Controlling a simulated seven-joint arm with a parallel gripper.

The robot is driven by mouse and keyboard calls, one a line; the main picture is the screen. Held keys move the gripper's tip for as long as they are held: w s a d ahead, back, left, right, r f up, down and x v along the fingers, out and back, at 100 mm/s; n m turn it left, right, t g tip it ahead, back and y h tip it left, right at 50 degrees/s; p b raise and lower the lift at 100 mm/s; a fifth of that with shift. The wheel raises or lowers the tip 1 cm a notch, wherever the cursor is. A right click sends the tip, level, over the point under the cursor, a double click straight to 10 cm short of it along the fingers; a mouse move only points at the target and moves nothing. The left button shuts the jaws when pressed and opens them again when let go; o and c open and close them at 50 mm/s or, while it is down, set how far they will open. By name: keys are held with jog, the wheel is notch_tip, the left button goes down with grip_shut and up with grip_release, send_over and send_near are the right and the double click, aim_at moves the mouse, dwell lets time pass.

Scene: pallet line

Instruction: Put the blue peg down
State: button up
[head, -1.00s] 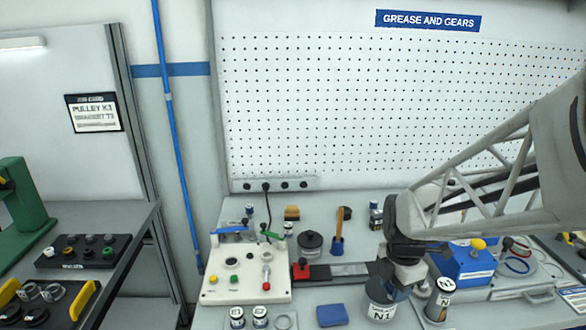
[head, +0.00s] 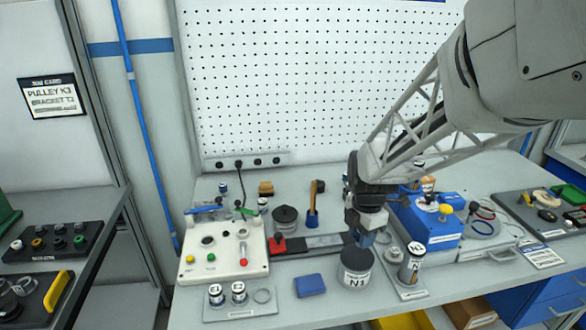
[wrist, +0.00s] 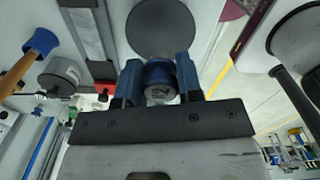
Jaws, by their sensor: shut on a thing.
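My gripper (wrist: 159,78) is shut on the blue peg (wrist: 158,74), a short blue cylinder with a pale, marked end face, seen between the two blue fingers in the wrist view. In the head view my gripper (head: 366,238) points down just above and behind the N1 tin (head: 355,276), and the peg is hard to tell from the fingers there. The dark round lid of the tin (wrist: 161,27) shows beyond the fingertips in the wrist view. Whether the peg touches anything below it cannot be told.
A blue block (head: 310,285) lies left of the tin. A labelled cylinder (head: 411,262) stands on a plate to the right, near a blue box (head: 432,222). A white control panel (head: 226,252) is at left. Bare bench shows at the front.

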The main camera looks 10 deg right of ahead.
jog(key=shift+f, duration=1.7)
jog(key=shift+f, duration=0.2)
jog(key=o, duration=0.9)
jog(key=shift+r, duration=0.2)
notch_tip(320, 180, up, 12)
